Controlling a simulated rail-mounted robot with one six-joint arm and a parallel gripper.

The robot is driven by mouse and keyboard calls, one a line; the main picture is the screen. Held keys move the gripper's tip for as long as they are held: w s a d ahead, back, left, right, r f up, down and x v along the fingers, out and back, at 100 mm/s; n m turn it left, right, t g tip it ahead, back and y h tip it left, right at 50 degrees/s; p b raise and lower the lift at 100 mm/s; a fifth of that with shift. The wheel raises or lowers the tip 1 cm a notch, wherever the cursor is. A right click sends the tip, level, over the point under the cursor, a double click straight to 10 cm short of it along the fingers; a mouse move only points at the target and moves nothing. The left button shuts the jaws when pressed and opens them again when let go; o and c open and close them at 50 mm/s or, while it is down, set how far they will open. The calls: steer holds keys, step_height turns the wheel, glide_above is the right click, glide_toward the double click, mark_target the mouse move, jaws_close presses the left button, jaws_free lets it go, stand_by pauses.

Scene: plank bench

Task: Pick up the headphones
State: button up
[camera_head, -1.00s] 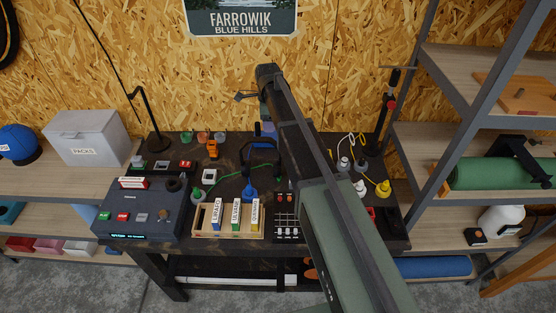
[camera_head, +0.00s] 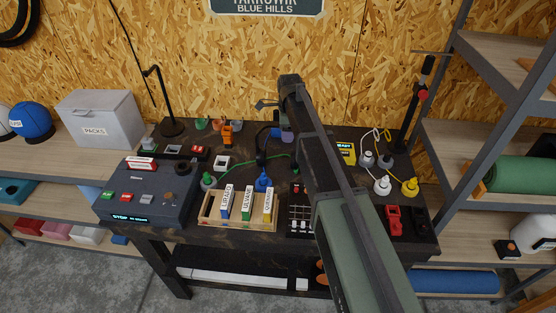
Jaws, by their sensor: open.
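The headphones (camera_head: 263,139) appear as a dark, partly blue band shape near the back middle of the dark bench. My arm and the clutter hide part of them, so their full outline is unclear. My gripper (camera_head: 260,104) is small in the head view, at the far end of my arm. It is open and looks empty, in front of the wooden back wall. In the picture it is above the headphones and apart from them; the depth between them is hard to judge.
A crate of labelled blocks (camera_head: 212,222) stands at the bench front, beside a grey control box (camera_head: 150,205). A blue bottle (camera_head: 263,181) and a green cable stand close to the headphones. A lamp (camera_head: 166,105) is back left. Shelves (camera_head: 455,140) border the right.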

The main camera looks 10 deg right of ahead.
steer(key=shift+r, duration=0.15)
jaws_close()
steer(key=shift+r+p, duration=0.1)
steer(key=shift+p, duration=0.2)
